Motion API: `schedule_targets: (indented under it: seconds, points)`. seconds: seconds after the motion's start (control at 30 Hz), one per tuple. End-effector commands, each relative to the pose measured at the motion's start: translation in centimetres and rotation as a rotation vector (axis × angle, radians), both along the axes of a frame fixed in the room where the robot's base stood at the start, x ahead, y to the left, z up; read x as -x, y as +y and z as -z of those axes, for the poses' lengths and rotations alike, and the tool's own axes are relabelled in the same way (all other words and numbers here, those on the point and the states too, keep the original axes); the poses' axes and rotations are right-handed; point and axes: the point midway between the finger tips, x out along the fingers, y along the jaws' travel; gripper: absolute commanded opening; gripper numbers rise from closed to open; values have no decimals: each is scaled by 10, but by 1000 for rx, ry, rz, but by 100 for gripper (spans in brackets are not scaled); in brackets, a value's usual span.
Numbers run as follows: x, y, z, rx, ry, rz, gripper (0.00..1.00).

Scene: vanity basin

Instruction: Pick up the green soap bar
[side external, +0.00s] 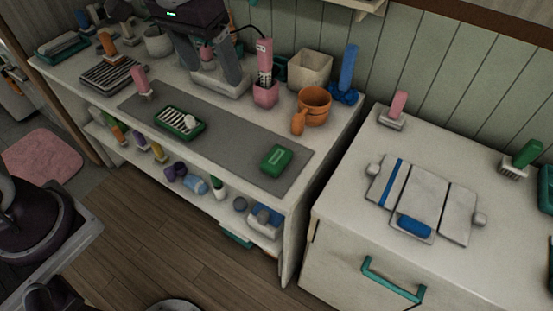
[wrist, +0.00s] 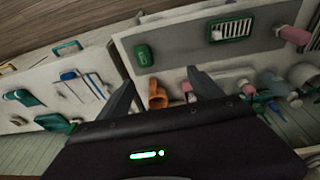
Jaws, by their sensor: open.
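The green soap bar (side external: 277,160) lies on the right part of the grey mat (side external: 230,145) on the vanity top. It also shows in the wrist view (wrist: 144,55), beyond my fingertips and a little left of the midpoint between them. My gripper (side external: 208,78) hangs over the back of the vanity in the side view, up and left of the bar. In the wrist view my gripper (wrist: 160,78) has its two fingers spread apart with nothing held between them. The bar is apart from the fingers and fully visible in the side view.
A green soap dish (side external: 180,123) with a white striped inside is left of the bar. An orange mug (side external: 315,105), pink cup (side external: 266,95) and beige pot (side external: 310,68) stand behind. A white cabinet (side external: 340,215) is at right. The mat around the bar is clear.

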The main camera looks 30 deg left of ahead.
Motion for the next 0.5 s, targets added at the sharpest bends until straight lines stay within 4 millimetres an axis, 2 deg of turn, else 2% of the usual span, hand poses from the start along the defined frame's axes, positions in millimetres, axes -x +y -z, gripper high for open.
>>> schedule_targets:
  seconds: [0.03,0.1,0.23,0.33,0.5]
  points:
    - [-24,-14,31,-5,50,5,75]
    - [-53,-34,76,-12,101,6,75]
    - [-80,-61,155,-29,175,4,75]
    - [-87,-72,192,-37,203,3,75]
    - [-88,-76,219,-41,218,1,75]
